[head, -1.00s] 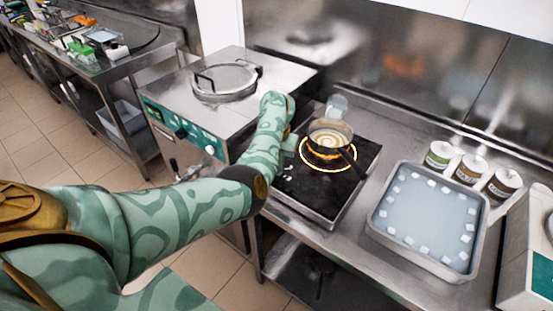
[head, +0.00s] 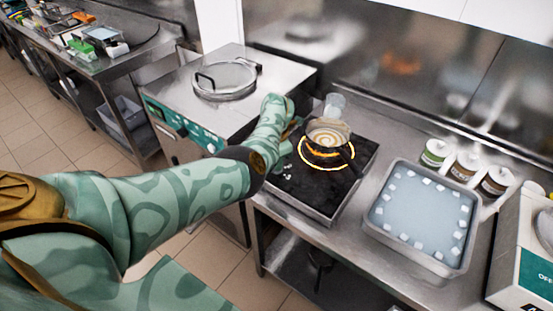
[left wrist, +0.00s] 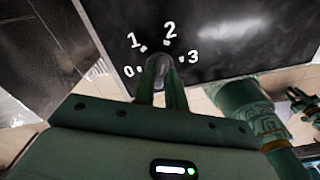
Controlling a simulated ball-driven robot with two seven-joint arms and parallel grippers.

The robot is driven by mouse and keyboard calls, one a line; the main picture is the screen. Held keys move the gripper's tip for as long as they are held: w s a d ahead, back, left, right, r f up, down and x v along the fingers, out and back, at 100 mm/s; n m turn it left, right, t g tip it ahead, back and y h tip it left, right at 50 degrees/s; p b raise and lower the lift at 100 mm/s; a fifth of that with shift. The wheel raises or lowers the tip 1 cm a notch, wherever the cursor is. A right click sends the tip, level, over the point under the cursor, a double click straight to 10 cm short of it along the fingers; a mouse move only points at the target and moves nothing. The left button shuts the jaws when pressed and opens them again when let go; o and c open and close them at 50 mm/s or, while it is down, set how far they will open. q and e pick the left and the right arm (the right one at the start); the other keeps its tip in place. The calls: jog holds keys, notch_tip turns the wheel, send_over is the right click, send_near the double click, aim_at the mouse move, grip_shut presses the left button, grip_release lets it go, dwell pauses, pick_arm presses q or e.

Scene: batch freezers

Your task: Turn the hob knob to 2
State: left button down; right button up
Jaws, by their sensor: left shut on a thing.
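The black glass hob (head: 310,190) has a glowing orange ring with a small pan on it. In the left wrist view, the white numbers 0, 1, 2 and 3 stand in an arc on the hob (left wrist: 240,55). The hob knob (left wrist: 158,64) sits below them, between the fingertips of my left gripper (left wrist: 160,80), which is shut on it. The fingers cover much of the knob, so I cannot tell which number it points to. In the head view, my left gripper (head: 286,148) is at the hob's left side and hides the knob.
A tray of ice water (head: 376,222) and several tubs (head: 435,153) are to the right. A batch freezer (head: 270,76) is left.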

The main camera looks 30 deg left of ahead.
pick_arm(q)
jog(key=shift+r+m, duration=0.1)
jog(key=shift+m, duration=0.2)
jog(key=c, duration=1.4)
grip_release()
jog(key=shift+c, duration=0.2)
notch_tip(320, 180, up, 16)
jog(key=p, duration=0.6)
jog(key=shift+r, duration=0.1)
